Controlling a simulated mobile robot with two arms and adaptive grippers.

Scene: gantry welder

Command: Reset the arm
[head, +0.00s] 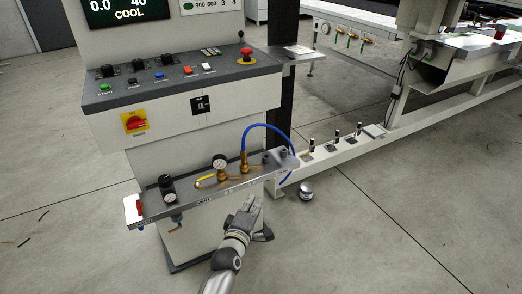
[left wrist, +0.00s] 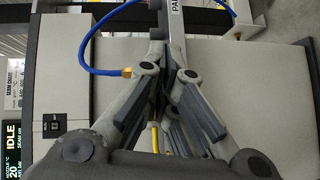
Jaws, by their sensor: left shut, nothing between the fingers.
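My left arm comes in from the bottom of the head view. Its left gripper (head: 250,204) is shut and empty, just in front of and below the metal shelf (head: 205,196) on the control console. In the left wrist view the fingers of the left gripper (left wrist: 166,52) meet with nothing held between them. The shelf's edge shows behind the fingertips there. I cannot tell whether the gripper touches the shelf. My right gripper is in neither view.
The shelf carries a pressure gauge (head: 219,161), a yellow-handled valve (head: 205,181), a black regulator (head: 167,187) and a blue hose (head: 266,127). A red emergency button (head: 246,54) tops the console (head: 180,84). A round metal object (head: 306,191) lies near the rail. Floor (head: 390,220) at right is clear.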

